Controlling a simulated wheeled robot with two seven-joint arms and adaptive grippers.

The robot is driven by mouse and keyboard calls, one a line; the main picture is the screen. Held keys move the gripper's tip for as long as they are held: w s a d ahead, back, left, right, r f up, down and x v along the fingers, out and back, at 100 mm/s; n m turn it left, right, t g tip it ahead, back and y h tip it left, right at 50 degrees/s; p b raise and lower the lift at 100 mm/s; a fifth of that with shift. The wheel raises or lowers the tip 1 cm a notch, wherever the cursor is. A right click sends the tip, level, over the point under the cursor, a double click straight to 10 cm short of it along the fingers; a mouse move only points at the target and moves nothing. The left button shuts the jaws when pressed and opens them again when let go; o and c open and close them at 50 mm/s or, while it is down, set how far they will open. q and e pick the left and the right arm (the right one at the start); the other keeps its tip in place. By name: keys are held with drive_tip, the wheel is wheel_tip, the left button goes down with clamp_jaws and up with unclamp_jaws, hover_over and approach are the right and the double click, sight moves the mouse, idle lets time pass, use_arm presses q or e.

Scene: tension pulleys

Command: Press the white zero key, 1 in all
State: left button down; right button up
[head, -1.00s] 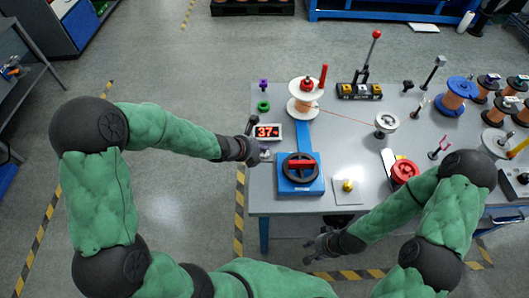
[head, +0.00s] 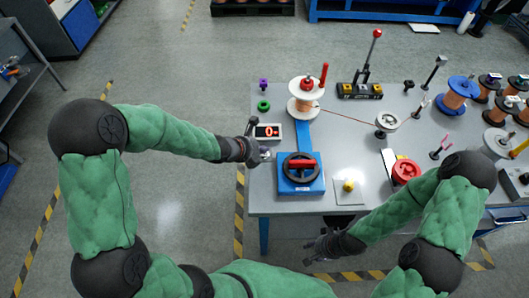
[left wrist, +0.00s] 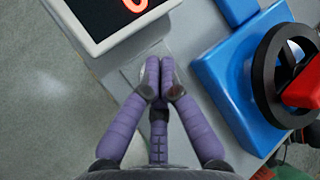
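The counter display (head: 267,131) at the table's left edge shows a single red 0; its lower part also shows in the left wrist view (left wrist: 85,35). My left gripper (head: 267,154) is just in front of the display. In the left wrist view its purple fingers (left wrist: 158,72) are together at the tips, with nothing seen between them, over a pale plate (left wrist: 128,78) below the display. I cannot make out the white zero key; the fingers cover part of this spot, and contact cannot be told. My right gripper (head: 312,247) hangs off the table's front edge, too small to read.
A blue base with a black handwheel and red bar (head: 301,170) stands close right of my left gripper. A copper wire spool (head: 306,100) is behind it, its wire running to a grey pulley (head: 387,122). A yellow knob (head: 348,185) sits further right.

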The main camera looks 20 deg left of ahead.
use_arm(q)
drive_tip(key=shift+r, duration=0.1)
drive_tip(key=shift+r+p, duration=0.6)
drive_tip(key=shift+r, duration=0.1)
drive_tip(key=shift+r+p, duration=2.15)
drive_tip(key=shift+r, duration=0.4)
drive_tip(key=shift+f, duration=0.1)
